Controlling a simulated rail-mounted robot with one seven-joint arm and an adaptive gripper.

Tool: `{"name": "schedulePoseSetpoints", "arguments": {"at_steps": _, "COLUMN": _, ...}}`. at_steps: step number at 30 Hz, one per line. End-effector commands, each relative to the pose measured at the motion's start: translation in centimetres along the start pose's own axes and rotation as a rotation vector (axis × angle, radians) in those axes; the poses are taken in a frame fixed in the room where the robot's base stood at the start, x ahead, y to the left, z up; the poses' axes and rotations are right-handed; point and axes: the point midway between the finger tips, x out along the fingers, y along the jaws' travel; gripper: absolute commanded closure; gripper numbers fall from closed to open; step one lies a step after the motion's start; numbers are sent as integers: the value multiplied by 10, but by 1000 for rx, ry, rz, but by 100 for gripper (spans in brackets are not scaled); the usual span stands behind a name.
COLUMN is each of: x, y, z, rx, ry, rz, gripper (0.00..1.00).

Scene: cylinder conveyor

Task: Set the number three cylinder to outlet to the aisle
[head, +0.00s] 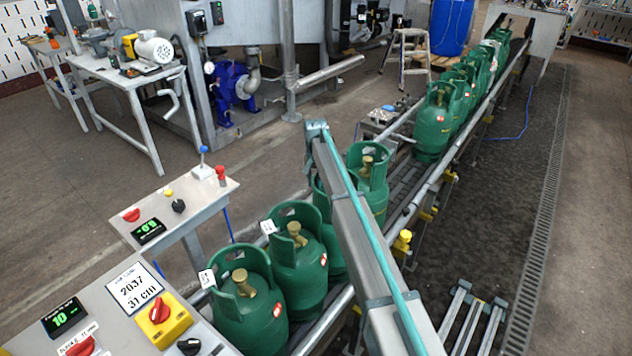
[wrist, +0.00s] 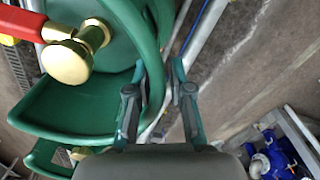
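Green gas cylinders with brass valves and cut-out collars stand upright in a row on the conveyor. The nearest (head: 250,318) and second (head: 298,275) carry white tags that I cannot read. The third in line (head: 333,240) is largely hidden behind a grey beam; another cylinder (head: 372,190) stands just beyond it. In the wrist view, a green collar (wrist: 150,30) and a brass valve (wrist: 72,62) with a red part on it fill the left side. My gripper (wrist: 160,68) has its two fingers apart at the collar's rim, which passes between them; firm contact is not clear.
A control panel (head: 85,300) with knobs and displays stands at front left, a smaller panel (head: 180,212) behind it. More cylinders (head: 435,120) line the far conveyor. A metal step frame (head: 475,315) is at lower right. The right aisle floor (head: 595,200) is clear.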

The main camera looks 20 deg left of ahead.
Motion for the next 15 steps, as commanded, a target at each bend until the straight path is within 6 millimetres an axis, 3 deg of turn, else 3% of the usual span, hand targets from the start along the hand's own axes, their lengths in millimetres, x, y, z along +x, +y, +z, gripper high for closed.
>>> {"name": "schedulePoseSetpoints", "arguments": {"at_steps": 10, "x": 1, "y": 2, "z": 0, "rx": 3, "ry": -3, "rz": 2, "gripper": 66}}
{"name": "schedulePoseSetpoints", "arguments": {"at_steps": 15, "x": -9, "y": 2, "z": 0, "rx": 4, "ry": -2, "rz": 2, "gripper": 66}}
